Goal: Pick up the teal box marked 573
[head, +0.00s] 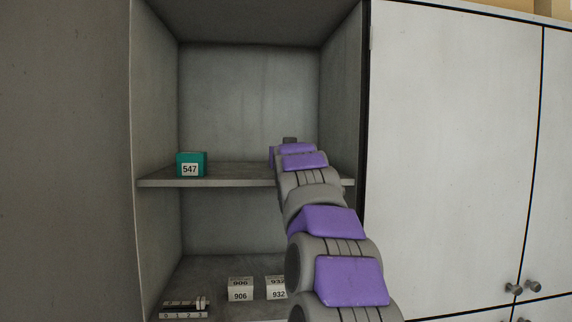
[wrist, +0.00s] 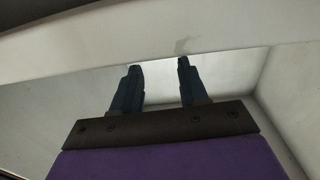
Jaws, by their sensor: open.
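No box marked 573 shows in either view. A teal box (head: 191,164) marked 547 stands upright at the left end of the middle shelf. My gripper (wrist: 159,66) is open, and nothing shows between its fingers in the wrist view. In the head view my arm reaches to the right part of that shelf, well right of the 547 box. The arm hides the fingers and much of the shelf's right end there.
The middle shelf (head: 232,177) is bare between the 547 box and my arm. Below are white boxes marked 906 (head: 240,290) and 932 (head: 277,291), and a numbered holder (head: 184,308). A closed white cabinet door (head: 450,150) stands right of the open compartment.

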